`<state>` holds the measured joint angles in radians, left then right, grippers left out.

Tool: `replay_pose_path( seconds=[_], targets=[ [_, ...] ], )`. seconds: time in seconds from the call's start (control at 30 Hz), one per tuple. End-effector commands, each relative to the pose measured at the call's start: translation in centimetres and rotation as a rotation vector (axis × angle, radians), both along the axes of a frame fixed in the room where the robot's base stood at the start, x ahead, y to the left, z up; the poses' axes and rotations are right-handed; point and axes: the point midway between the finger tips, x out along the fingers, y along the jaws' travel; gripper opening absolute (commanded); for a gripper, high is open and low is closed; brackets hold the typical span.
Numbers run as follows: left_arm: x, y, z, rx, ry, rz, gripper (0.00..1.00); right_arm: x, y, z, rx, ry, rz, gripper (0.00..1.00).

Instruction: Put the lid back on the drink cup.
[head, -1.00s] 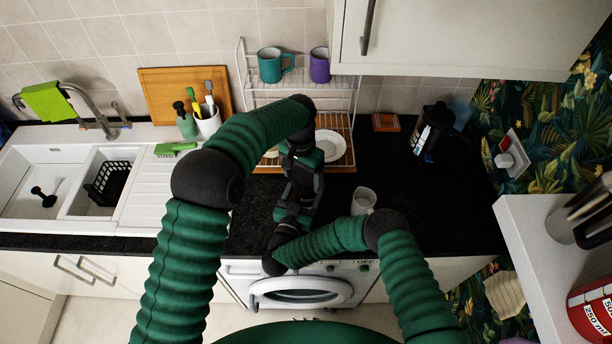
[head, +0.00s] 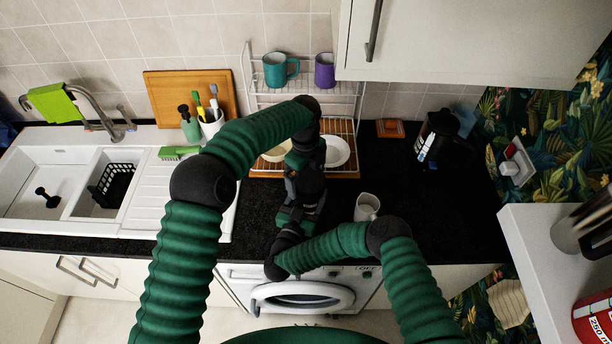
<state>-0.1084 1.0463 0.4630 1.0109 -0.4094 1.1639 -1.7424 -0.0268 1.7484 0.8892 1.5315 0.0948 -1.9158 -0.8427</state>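A pale, open-topped cup (head: 367,206) stands upright on the black worktop, just right of my grippers. No lid can be made out; my arms hide part of the worktop. My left gripper (head: 304,190) points down in front of the dish rack, left of the cup and apart from it. My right gripper (head: 291,222) is close to it, near the worktop's front edge, and the two overlap in the picture. The fingers of both are too dark and covered to show whether they are open or shut, or hold anything.
A wire rack (head: 342,126) with a white plate (head: 337,151) stands behind my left gripper. A black kettle (head: 440,138) is at the back right, below a wall cupboard (head: 440,45). The worktop (head: 430,215) right of the cup is clear.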

Motion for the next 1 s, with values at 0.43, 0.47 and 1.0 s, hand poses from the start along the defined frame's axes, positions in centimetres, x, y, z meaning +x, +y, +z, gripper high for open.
replay_pose_path(
  seconds=[0.43,0.47,1.0],
  targets=[
    [0.3,0.1,6.5,-0.002,-0.005,0.001,1.0,0.0,0.0,0.1,0.001,-0.003,0.0,0.0],
    [0.3,0.1,7.1,-0.001,-0.004,0.001,1.0,0.0,0.0,0.1,0.001,-0.003,0.0,0.0],
    [0.3,0.2,11.9,0.001,0.002,-0.001,1.0,0.0,0.0,0.1,0.001,-0.003,0.0,0.0]
  ],
)
